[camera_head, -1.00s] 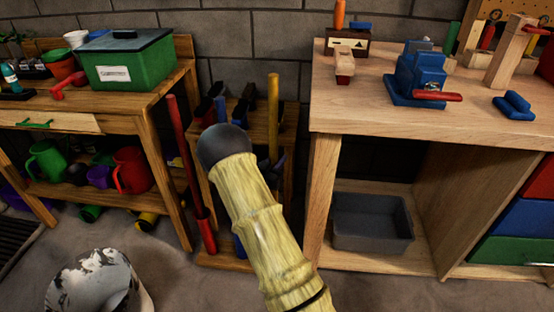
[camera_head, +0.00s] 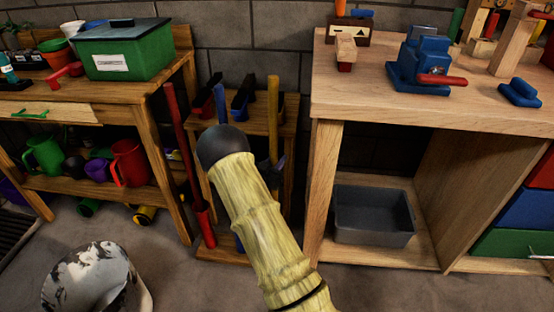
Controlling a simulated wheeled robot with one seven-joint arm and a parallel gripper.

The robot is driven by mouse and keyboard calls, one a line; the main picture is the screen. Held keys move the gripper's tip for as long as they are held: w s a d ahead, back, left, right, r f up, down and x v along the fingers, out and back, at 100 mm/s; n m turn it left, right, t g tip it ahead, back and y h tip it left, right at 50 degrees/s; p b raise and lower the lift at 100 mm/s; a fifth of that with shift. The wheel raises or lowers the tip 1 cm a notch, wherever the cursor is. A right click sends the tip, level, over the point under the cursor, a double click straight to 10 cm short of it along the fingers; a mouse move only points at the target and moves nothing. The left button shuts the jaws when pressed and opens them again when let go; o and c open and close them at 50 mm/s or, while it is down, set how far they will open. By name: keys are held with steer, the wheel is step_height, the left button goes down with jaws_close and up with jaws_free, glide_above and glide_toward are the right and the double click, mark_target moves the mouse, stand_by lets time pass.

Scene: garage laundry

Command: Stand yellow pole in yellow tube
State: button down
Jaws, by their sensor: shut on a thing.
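The yellow pole (camera_head: 274,118) stands close to upright in front of the small wooden rack (camera_head: 284,212). My gripper (camera_head: 277,166) is dark and partly hidden behind my pale, ridged arm. It appears shut around the pole, below the rack's top. The pole's lower end is hidden behind my arm. I cannot make out the yellow tube, so I cannot tell whether the pole is in it. A red pole (camera_head: 180,140) leans slightly in a red tube (camera_head: 206,228) at the rack's left. A blue tube (camera_head: 238,243) shows in part beside my arm.
A blue pole (camera_head: 220,102) and dark objects are at the rack's top. A potting bench (camera_head: 160,150) stands left, and a workbench (camera_head: 325,180) with a grey bin (camera_head: 372,238) below stands close right.

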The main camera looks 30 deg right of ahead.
steer(key=shift+f+b, duration=0.8)
steer(key=shift+f, duration=0.45)
steer(key=c, duration=1.1)
jaws_free()
steer(key=shift+r, duration=0.1)
steer(key=shift+s+a, duration=0.1)
steer(key=shift+a, duration=0.05)
steer(key=p+v, duration=0.4)
steer(key=v, duration=1.3)
steer(key=shift+s+p, duration=0.1)
steer(key=shift+p, duration=0.2)
steer(key=shift+r, duration=0.1)
